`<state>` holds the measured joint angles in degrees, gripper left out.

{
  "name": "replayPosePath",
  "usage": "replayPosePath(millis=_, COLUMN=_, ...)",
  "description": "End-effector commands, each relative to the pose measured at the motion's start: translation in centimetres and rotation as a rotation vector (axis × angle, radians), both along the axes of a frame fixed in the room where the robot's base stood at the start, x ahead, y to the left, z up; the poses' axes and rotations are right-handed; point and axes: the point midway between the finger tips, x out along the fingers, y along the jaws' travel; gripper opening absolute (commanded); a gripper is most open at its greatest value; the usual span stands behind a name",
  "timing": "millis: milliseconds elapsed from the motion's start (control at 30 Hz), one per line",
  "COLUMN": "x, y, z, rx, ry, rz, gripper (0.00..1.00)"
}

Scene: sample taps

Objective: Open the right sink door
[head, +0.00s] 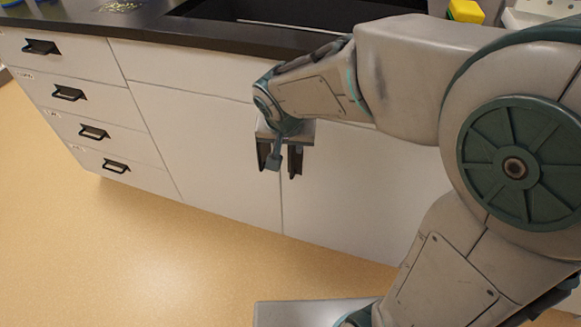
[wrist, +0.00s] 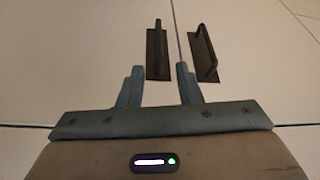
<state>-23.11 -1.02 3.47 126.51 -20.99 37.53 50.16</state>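The right sink door (head: 360,185) is a white panel and stands shut beside the left sink door (head: 215,150). In the head view, a dark handle (head: 295,162) on the right door and a dark handle (head: 262,155) on the left door flank the seam. My gripper (head: 276,160) is at these handles, with one blue-grey finger visible between them. In the wrist view my gripper (wrist: 160,72) is open and empty. The picture-left handle (wrist: 157,52) lies ahead between its fingers; the other handle (wrist: 205,55) is outside, to the right. Contact cannot be told.
A drawer stack (head: 75,95) with black handles stands at the left. A dark countertop (head: 200,35) with a sink basin runs above the doors. A yellow object (head: 466,11) is at the back right. The tan floor (head: 130,240) in front is clear at left.

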Motion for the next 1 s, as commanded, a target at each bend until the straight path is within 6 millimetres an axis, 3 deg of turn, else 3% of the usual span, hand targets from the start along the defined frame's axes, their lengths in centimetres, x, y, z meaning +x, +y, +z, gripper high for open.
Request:
replayPosePath(millis=533, x=3.9, y=-0.7, z=-10.1, rx=-0.002, ry=0.004, rz=-0.001, gripper=0.32)
replayPosePath(millis=733, x=4.7, y=-0.8, z=-11.8, rx=-0.002, ry=0.003, rz=0.000, gripper=0.32)
replayPosePath(millis=1000, x=4.9, y=-0.8, z=-12.1, rx=-0.001, ry=0.001, rz=0.001, gripper=0.32)
